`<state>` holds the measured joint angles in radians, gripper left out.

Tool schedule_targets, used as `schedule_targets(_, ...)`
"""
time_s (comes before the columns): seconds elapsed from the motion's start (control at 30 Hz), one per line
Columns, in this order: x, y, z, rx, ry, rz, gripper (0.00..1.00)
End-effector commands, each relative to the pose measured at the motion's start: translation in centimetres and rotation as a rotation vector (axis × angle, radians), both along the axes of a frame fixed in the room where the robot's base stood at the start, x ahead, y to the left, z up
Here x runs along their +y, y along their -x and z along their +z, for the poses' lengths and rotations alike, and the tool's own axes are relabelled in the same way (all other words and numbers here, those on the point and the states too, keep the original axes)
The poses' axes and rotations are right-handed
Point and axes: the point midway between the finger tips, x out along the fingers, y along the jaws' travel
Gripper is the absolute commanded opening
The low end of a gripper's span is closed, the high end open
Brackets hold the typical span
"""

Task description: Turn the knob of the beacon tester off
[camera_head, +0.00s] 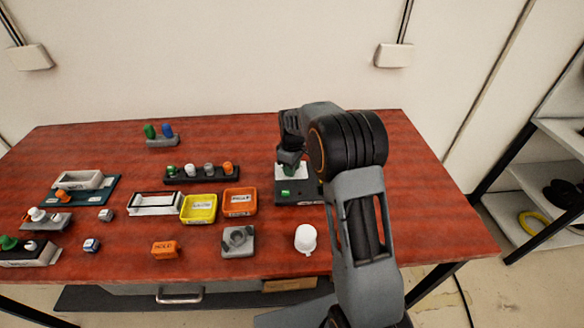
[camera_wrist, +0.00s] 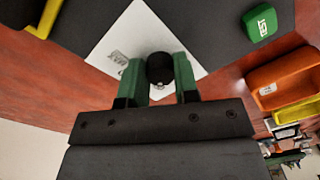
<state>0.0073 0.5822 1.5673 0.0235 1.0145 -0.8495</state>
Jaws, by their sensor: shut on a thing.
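The beacon tester (camera_head: 297,195) is a dark box at the back right of the table, partly hidden behind my arm. It has a white label plate and a green button, whose label seems to read TEST in the wrist view (camera_wrist: 260,22). Its black round knob (camera_wrist: 160,69) stands on the white plate (camera_wrist: 125,45). My gripper (camera_wrist: 159,75) points down over the tester, with its green fingers on both sides of the knob, shut on it. In the head view my gripper (camera_head: 290,160) is above the tester, and the knob is hidden there.
An orange bin (camera_head: 240,210) and a yellow bin (camera_head: 199,221) stand just left of the tester. A dark rack with several coloured pegs (camera_head: 202,180) lies behind them. A white rounded object (camera_head: 305,248) and a grey block (camera_head: 238,252) stand in front. A wall rises behind the table.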

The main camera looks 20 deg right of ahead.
Motion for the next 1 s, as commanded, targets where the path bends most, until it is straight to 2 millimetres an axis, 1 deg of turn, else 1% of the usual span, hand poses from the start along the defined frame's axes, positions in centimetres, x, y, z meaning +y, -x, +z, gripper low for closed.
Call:
schedule_targets(0.2, 0.04, -0.03, 0.08, -0.001, -0.001, 0.033, 0.05)
schedule_targets(0.6, 0.05, -0.03, 0.08, -0.002, 0.0, 0.038, 0.05)
schedule_targets(0.63, 0.05, -0.03, 0.08, -0.002, 0.0, 0.038, 0.29)
schedule_targets(0.9, 0.01, -0.02, 0.04, -0.001, 0.0, 0.037, 0.54)
schedule_targets(1.0, 0.0, -0.01, 0.03, 0.0, 0.0, 0.036, 0.54)
